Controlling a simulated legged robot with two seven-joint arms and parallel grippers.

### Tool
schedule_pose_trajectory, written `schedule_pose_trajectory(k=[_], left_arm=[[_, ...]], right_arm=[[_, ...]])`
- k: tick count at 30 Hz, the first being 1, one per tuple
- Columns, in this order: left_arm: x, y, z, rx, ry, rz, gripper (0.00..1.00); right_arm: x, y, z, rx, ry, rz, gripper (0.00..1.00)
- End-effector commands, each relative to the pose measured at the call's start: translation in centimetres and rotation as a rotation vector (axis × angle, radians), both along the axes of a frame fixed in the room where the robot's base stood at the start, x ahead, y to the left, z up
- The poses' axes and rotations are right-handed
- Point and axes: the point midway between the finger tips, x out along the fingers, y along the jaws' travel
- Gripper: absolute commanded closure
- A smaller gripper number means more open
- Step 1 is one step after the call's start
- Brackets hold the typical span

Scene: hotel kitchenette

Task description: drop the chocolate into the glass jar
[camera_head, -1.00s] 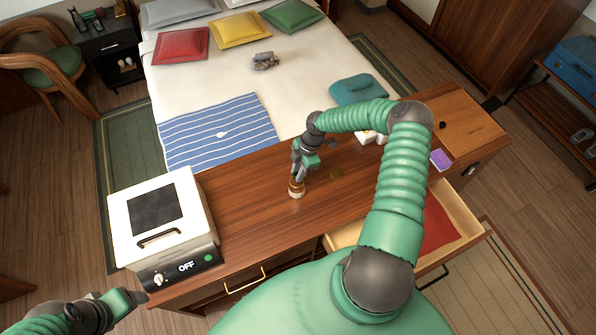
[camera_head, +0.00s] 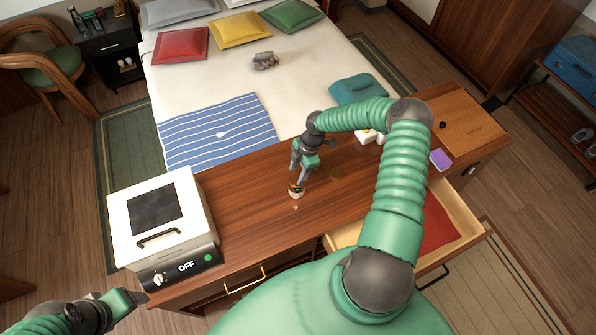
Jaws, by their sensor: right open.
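A small jar-like object (camera_head: 296,191), which looks like the glass jar, stands on the wooden desk top. My right gripper (camera_head: 298,181) points down over it, open, with its fingers at the jar's top. The fingers partly hide the jar. Dark brown and orange-green bits show at its mouth, but I cannot tell the chocolate apart from the jar's contents.
A white box appliance (camera_head: 185,200) marked OFF stands at the desk's left end. A drawer (camera_head: 462,240) with a red lining is open at the front right. A purple item (camera_head: 440,159) lies at the right. The desk between appliance and jar is clear.

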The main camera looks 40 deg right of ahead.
Motion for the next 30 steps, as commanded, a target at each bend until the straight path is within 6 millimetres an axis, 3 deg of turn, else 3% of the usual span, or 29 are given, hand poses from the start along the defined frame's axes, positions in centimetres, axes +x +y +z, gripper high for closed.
schedule_pose_trajectory(k=[4, 7, 18, 21, 25, 30], left_arm=[[0.0, 0.0, -0.4, 0.0, 0.0, 0.0, 0.29], [0.0, 0.0, -1.2, 0.0, 0.0, 0.0, 0.29], [0.0, 0.0, -4.1, 0.0, 0.0, 0.0, 0.29], [0.0, 0.0, -4.4, 0.0, 0.0, 0.0, 0.29], [0.0, 0.0, -4.6, 0.0, 0.0, 0.0, 0.29], [0.0, 0.0, -4.5, 0.0, 0.0, 0.0, 0.29]], right_arm=[[0.0, -0.3, 0.7, -0.002, -0.001, -0.001, 0.51], [-0.1, -0.9, 2.3, -0.004, -0.003, -0.002, 0.51], [-0.9, -3.6, 12.5, -0.006, -0.001, -0.002, 0.51], [-1.1, -4.1, 14.4, -0.002, -0.001, -0.002, 0.51], [-1.2, -4.4, 15.8, 0.0, 0.0, 0.0, 0.51], [-1.2, -4.4, 16.1, 0.002, 0.002, 0.001, 0.51]])
